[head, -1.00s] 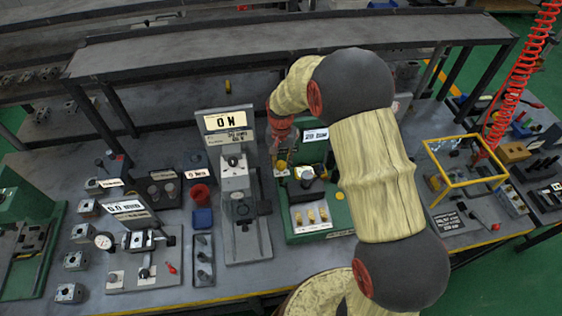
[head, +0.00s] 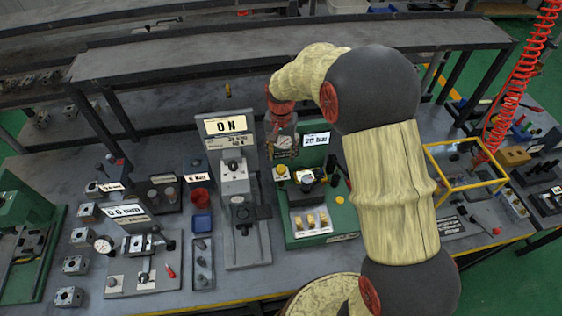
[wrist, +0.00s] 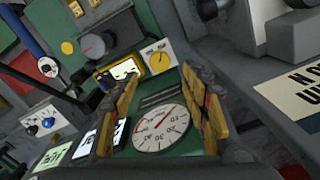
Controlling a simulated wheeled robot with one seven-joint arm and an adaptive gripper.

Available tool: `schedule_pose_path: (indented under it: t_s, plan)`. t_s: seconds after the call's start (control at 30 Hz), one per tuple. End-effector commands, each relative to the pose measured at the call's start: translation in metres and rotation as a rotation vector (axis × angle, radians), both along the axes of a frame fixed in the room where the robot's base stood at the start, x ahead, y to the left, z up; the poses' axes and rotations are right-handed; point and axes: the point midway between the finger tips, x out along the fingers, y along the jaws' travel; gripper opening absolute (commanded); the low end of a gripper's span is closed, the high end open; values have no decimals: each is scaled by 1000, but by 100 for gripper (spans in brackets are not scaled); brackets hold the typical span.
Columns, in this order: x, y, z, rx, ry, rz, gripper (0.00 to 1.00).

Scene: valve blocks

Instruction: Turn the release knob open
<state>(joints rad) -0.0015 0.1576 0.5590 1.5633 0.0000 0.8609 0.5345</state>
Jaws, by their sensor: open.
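A yellow knob (wrist: 160,57) on a small pale plate sits on the green station (wrist: 177,140), beside a yellow-framed display. It also shows in the head view as a yellow knob (head: 281,170) at the station's left. The plate's lettering is too small to read, so I cannot confirm it is the release knob. My gripper (wrist: 160,82) is open and empty, its two yellow-and-black fingers framing the knob from the near side, apart from it. A round dial gauge (wrist: 160,128) with a red needle lies between the fingers, lower in the wrist view. In the head view my gripper (head: 284,143) hangs above the station's back left.
A grey press stand (head: 240,225) with a force display stands close left of the station. A yellow-framed box (head: 466,182) stands to the right.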

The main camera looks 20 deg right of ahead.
Motion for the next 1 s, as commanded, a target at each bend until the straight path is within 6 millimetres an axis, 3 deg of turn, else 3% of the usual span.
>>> schedule_pose_path:
  t_s: [0.1,0.3,1.0]
  plan:
    - [0,0,22,0,-2,0,46]
    - [0,0,41,0,0,0,46]
    - [0,0,45,0,0,30,46]
